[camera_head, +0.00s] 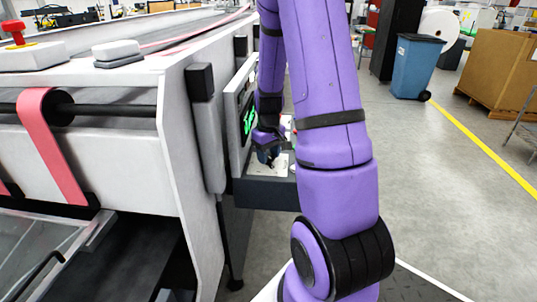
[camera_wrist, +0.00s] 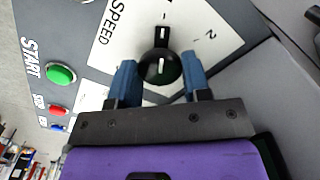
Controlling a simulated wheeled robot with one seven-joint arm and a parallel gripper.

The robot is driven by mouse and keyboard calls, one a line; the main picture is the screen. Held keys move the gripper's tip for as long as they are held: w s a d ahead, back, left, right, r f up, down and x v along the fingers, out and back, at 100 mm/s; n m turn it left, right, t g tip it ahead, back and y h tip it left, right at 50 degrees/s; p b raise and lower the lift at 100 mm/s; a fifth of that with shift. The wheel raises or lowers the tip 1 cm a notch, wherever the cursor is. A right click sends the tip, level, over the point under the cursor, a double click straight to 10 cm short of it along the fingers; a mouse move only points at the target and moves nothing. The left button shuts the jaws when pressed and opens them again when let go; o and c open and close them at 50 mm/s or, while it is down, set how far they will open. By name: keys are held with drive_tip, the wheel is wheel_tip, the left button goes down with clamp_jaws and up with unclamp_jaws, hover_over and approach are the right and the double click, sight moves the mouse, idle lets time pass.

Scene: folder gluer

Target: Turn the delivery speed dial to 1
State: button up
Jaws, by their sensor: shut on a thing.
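The speed dial (camera_wrist: 160,70) is a round black knob with a white mark, on a white plate (camera_wrist: 105,60) labelled SPEED. In the wrist view its black pointer end with a white line extends up toward the "1" mark, and the "2" mark lies to the upper right. My gripper (camera_wrist: 160,78) has its two blue fingers on either side of the dial, shut on it. In the head view my gripper (camera_head: 268,156) is at the control panel's lower ledge, and the dial is hidden there.
A green START button (camera_wrist: 61,73) sits left of the dial, with a red button (camera_wrist: 56,111) and a blue button below it. The panel's screen (camera_head: 248,117) stands left of my gripper. A blue bin (camera_head: 415,66) stands on the open floor to the right.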

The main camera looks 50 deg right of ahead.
sight(269, 156)
drive_tip(key=o, duration=0.9)
drive_tip(key=shift+r, duration=0.15)
wheel_tip(269, 156, up, 11)
drive_tip(key=shift+f, duration=0.2)
drive_tip(key=shift+s, duration=0.1)
